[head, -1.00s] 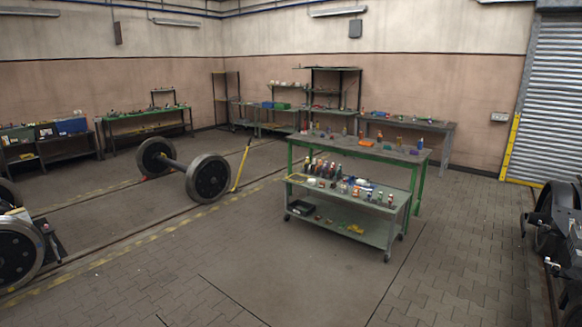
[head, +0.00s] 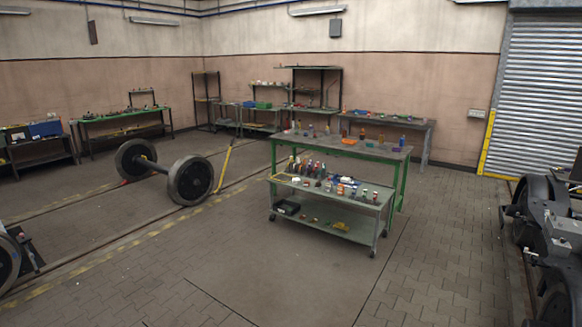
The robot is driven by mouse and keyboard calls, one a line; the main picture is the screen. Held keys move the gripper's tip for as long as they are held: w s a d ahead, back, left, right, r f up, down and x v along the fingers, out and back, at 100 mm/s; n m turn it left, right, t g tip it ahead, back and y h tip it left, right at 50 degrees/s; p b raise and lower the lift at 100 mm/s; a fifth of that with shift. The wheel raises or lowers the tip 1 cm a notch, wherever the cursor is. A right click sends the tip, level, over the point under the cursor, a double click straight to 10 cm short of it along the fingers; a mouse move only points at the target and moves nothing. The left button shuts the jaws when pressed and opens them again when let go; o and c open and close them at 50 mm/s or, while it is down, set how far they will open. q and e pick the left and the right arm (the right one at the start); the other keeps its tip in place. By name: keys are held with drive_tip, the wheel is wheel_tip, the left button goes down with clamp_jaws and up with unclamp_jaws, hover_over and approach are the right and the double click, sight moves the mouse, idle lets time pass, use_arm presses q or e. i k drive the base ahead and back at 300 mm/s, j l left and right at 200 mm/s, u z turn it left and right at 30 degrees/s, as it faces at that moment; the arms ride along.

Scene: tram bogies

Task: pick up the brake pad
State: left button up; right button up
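I cannot make out the brake pad among the small items in the head view. Many small bottles and parts stand on a grey trolley (head: 338,237) in the middle of the room, too small to tell apart. More small items stand on the green-legged table (head: 376,154) just behind it. Neither of my grippers is in view.
A wheelset (head: 188,181) stands on rails at the left, beside a yellow bar (head: 224,166). A dark bogie (head: 540,205) is at the right edge. Benches and shelves line the back walls. The paved floor (head: 270,275) before the trolley is clear.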

sight(290, 165)
drive_tip(key=i, duration=7.5)
drive_tip(key=i+j+z, duration=0.35)
drive_tip(key=i, duration=0.4)
drive_tip(key=i+j+z, duration=0.35)
drive_tip(key=i, duration=0.35)
drive_tip(key=i+j+z, duration=0.35)
drive_tip(key=i+j, duration=0.25)
drive_tip(key=j, duration=0.2)
